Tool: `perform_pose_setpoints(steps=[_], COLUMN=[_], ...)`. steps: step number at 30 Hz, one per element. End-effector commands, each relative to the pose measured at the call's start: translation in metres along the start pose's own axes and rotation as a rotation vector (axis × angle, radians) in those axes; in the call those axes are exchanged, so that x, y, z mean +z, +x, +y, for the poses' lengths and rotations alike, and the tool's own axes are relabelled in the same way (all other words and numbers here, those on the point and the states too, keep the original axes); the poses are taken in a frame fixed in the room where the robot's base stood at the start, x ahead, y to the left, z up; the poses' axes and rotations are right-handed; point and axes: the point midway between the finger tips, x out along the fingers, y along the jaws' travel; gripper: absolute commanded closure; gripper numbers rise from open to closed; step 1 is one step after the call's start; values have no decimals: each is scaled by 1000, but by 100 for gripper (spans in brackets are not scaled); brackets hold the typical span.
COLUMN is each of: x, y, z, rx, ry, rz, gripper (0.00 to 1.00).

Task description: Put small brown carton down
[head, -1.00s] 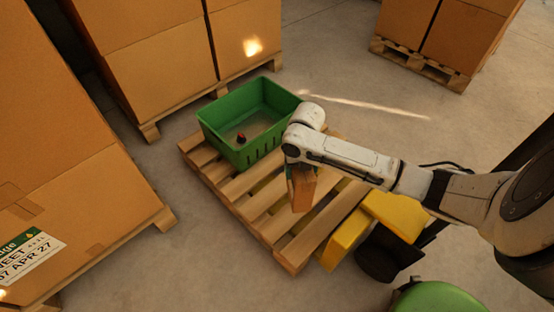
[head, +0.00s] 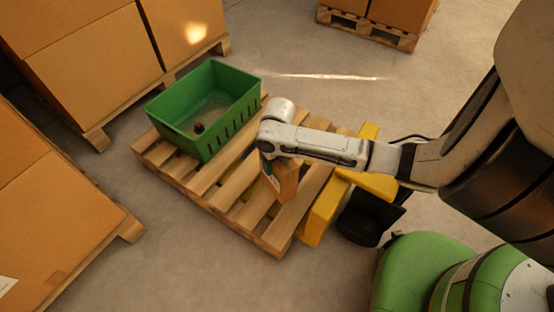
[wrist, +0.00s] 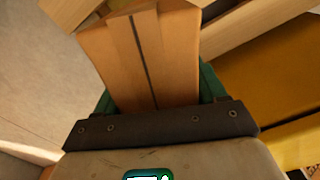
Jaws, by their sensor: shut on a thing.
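The small brown carton (head: 284,181) is in my gripper (head: 268,160), over the front right part of the wooden pallet (head: 215,187). It is tilted in the head view. In the wrist view the carton (wrist: 128,62) fills the space between the green fingers of my gripper (wrist: 158,88), which is shut on it. A dark seam runs along its near face. Whether its lower end touches the slats cannot be told.
A green crate (head: 241,105) with a small dark and red thing (head: 199,128) inside stands at the pallet's back left. A yellow part (head: 322,212) is beside the pallet's right edge. Large cartons on pallets (head: 85,65) stand left and behind. Slats in front of the crate are bare.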

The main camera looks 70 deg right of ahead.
Motion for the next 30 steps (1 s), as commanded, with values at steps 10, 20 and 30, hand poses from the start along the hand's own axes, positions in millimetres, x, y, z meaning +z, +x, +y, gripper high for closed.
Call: perform_pose_setpoints(steps=[10, 20, 30], x=[1, 1, 0], y=[42, 42, 45], z=[0, 0, 0], rx=[1, 0, 1], ry=[2, 1, 1], rz=[-2, -2, 1], gripper=[100, 100, 5])
